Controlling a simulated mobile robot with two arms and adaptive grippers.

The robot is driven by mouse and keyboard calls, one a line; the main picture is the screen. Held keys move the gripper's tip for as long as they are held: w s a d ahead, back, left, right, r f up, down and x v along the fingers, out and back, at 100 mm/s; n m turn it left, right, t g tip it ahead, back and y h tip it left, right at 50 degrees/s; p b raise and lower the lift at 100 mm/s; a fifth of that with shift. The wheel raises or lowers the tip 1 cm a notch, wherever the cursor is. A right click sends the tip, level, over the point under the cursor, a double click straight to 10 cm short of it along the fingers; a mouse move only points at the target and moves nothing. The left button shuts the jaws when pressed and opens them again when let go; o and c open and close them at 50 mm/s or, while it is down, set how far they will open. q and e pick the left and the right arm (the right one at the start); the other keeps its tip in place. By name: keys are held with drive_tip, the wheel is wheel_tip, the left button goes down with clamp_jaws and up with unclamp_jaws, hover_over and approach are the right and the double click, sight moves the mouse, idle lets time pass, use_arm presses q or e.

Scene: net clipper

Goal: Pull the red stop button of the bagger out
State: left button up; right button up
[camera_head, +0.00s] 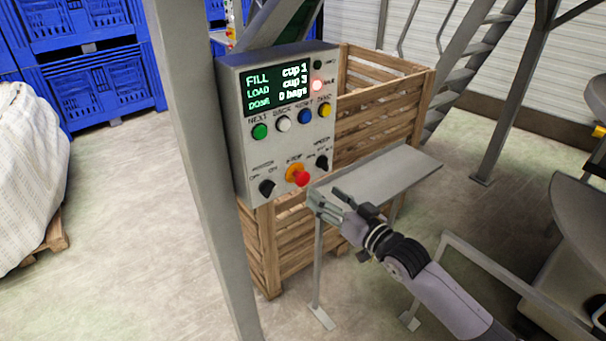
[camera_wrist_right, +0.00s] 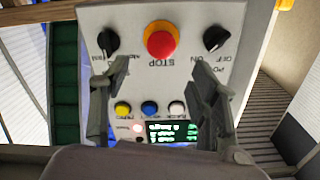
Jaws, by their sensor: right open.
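The red stop button (camera_head: 301,178) sits on a yellow collar low on the front of the grey bagger control box (camera_head: 240,157). In the right wrist view the stop button (camera_wrist_right: 160,41) shows upside down, near the top middle, above and between the fingers. My right gripper (camera_head: 318,196) is in front of the box, just below and right of the button in the head view. It is open and empty, with its fingers (camera_wrist_right: 160,84) apart and nothing between them touching. Whether the button is in or out cannot be told. My left gripper is not in view.
Black knobs (camera_head: 267,188) (camera_head: 321,162) flank the button. Coloured push buttons (camera_head: 260,131) and a lit display (camera_head: 279,87) are above it. A grey post (camera_head: 200,150) stands left of the box, a metal shelf (camera_head: 380,172) right, and wooden crates (camera_head: 375,115) behind.

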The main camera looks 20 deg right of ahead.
sight(305, 179)
drive_tip(key=p+x, duration=0.1)
drive_tip(key=x, duration=0.8)
drive_tip(key=shift+w+a, duration=0.1)
drive_tip(key=shift+w, duration=0.15)
clamp_jaws()
idle(0.5)
